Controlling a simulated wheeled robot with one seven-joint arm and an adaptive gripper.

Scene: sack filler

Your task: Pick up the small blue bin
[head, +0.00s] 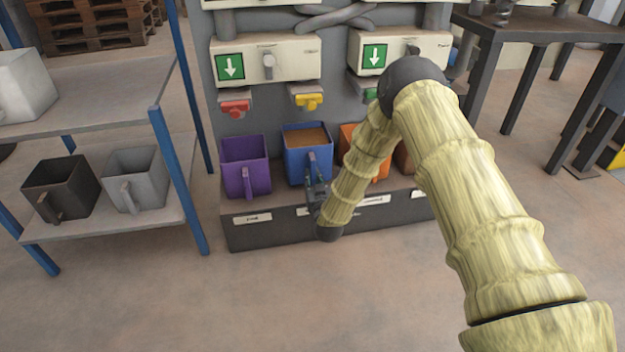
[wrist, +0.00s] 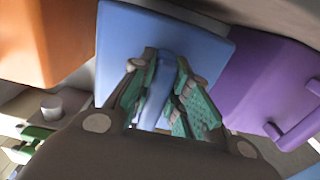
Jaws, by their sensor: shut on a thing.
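The small blue bin (head: 294,140) stands on the low dark ledge of the filling machine, between a purple bin and an orange bin. It is filled with something brown. My gripper (head: 315,188) is at the front of the blue bin, at its handle. In the wrist view the gripper (wrist: 163,92) has its green-padded fingers on both sides of the blue handle (wrist: 165,65), shut on it. The blue bin's face (wrist: 120,50) fills the middle behind the fingers. My arm hides part of the orange bin in the head view.
The purple bin (head: 245,163) stands close on the left and the orange bin (head: 350,137) close on the right. Red and yellow spouts (head: 307,100) hang above. A shelf (head: 100,230) with grey and dark bins stands at the left. The floor in front is clear.

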